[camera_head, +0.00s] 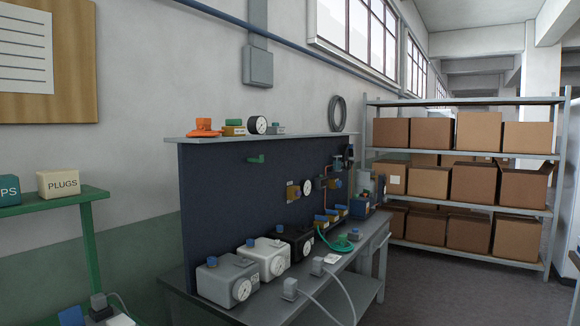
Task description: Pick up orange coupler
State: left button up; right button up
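The only clearly orange thing in view is a small lumpy orange item (203,128) at the left end of the ledge on top of the dark panel. It is too small to tell whether it is the coupler. No other orange coupler can be made out. Neither of my grippers is in view.
A workbench (348,282) with several gauge boxes (224,280) stands below the dark panel (225,185). A green hose (340,243) lies on it. A green rack with a PLUGS box (58,184) is at left. Shelves of cartons (478,132) stand at right. Floor (465,295) before them looks clear.

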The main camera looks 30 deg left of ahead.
aim_at(205, 122)
jog(key=i, duration=0.7)
jog(key=i+l, duration=0.1)
jog(key=i, duration=0.6)
jog(key=u, duration=0.05)
